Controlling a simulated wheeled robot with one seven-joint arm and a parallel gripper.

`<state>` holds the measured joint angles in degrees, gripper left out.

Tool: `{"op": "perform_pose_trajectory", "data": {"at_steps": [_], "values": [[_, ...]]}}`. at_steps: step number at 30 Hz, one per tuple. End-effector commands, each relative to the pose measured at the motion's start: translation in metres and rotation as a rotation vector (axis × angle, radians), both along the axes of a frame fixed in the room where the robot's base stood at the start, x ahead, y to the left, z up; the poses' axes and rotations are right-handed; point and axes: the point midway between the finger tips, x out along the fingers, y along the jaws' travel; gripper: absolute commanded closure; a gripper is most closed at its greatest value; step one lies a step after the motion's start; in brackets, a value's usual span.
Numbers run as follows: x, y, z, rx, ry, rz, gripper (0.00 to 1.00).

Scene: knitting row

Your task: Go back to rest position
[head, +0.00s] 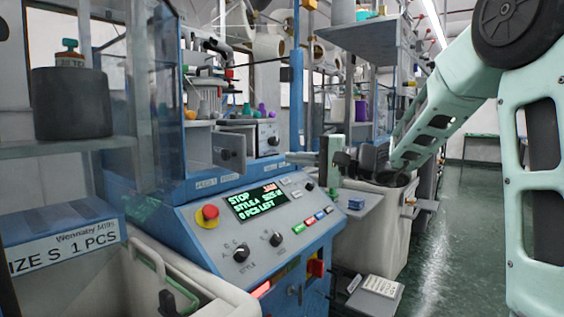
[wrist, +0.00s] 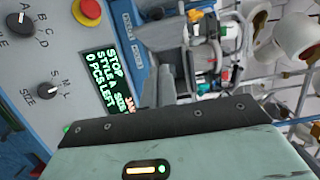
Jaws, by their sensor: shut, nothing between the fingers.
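My mint-green arm comes in from the upper right of the head view and reaches down to the middle. My gripper (head: 326,158) is at its end, to the right of and a little above the blue machine's control panel (head: 222,232). It is shut and holds nothing. Its fingertips are small and hard to make out.
A red stop button on a yellow base (head: 208,213) and dials sit on the panel. A grey bin (head: 165,275) stands at the front left, and a pale bin (head: 375,235) is below my forearm. A box (head: 375,293) is low in front. Green floor (head: 455,220) is open at right.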

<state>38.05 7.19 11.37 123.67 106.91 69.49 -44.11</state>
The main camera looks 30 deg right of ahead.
Motion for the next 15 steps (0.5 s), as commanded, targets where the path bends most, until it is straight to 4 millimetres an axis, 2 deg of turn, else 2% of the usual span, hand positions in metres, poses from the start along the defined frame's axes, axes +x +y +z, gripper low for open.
{"op": "perform_pose_trajectory", "data": {"at_steps": [7,9,11,14,15], "values": [[-0.005,-0.001,0.0,0.0,0.0,0.001,1.0],[-0.006,0.005,-0.001,-0.007,0.011,0.018,1.0],[-0.009,0.02,-0.004,-0.02,0.037,0.055,1.0],[-0.022,0.064,-0.018,-0.071,0.12,0.168,1.0],[-0.031,0.087,-0.025,-0.105,0.163,0.231,1.0]]}}
